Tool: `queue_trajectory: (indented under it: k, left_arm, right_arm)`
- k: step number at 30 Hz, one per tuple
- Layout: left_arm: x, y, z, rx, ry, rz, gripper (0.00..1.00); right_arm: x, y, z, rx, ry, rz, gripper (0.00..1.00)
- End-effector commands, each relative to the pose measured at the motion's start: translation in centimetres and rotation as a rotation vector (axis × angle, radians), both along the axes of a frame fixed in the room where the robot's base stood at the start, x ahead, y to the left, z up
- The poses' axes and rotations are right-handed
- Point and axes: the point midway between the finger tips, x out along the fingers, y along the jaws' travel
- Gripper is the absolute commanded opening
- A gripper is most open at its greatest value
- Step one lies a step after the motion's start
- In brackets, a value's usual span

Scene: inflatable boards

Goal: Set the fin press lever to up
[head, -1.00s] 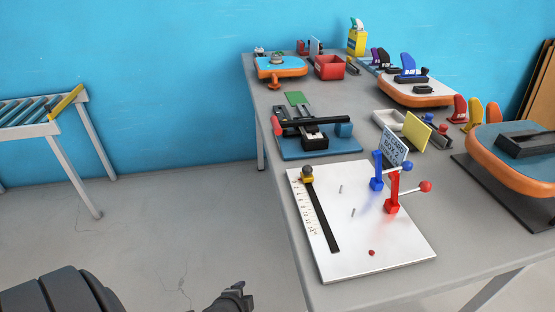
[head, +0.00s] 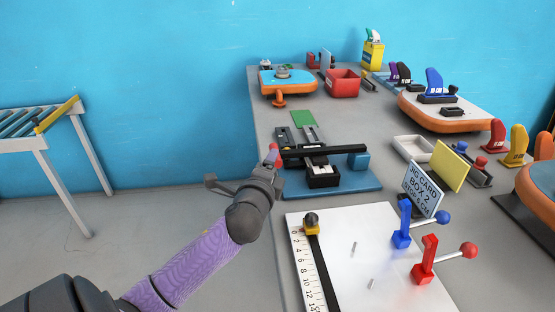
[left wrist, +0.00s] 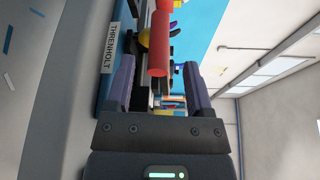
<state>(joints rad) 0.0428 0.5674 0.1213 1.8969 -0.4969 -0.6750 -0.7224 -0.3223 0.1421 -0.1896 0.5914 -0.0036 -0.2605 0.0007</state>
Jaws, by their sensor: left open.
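The fin press (head: 355,180) stands on a blue base on the table. Its black lever bar (head: 325,152) lies about level, with a red handle (head: 272,154) at its left end, over the table's left edge. My left gripper (head: 276,164) is at that handle, and my wrist hides part of the area below it. In the left wrist view the gripper (left wrist: 159,80) is open, and the red handle (left wrist: 158,45) shows between the fingers, toward their tips. I cannot tell whether a finger touches it. My right gripper is not in view.
A white board (head: 345,245) with a ruler, a blue lever (head: 402,230) and a red lever (head: 425,262) lies in front of the press. A sign (head: 423,190) stands behind these levers. Orange-edged boards and a red bin (head: 342,84) are further back.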

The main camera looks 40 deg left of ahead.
Motion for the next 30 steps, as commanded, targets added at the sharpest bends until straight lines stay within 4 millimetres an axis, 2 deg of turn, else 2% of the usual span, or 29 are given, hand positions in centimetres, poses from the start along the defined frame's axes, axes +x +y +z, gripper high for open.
queue_trajectory:
  k: [3,7,17,27,30]
  left_arm:
    - [2.0,1.2,-0.5,0.001,0.001,0.002,0.67]
    - [3.4,1.8,-0.6,-0.002,0.001,-0.001,0.67]
    - [3.9,2.2,-0.4,-0.002,0.002,0.000,0.67]
    - [3.9,2.2,-0.5,-0.003,0.002,-0.001,0.00]
    - [3.9,2.2,-0.5,-0.003,0.002,-0.001,0.00]
  right_arm:
    - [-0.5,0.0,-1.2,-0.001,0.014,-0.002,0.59]
    - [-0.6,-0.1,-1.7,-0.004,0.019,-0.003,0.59]
    - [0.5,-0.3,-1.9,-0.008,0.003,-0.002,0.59]
    - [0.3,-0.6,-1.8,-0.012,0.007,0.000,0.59]
    - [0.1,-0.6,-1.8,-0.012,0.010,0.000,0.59]
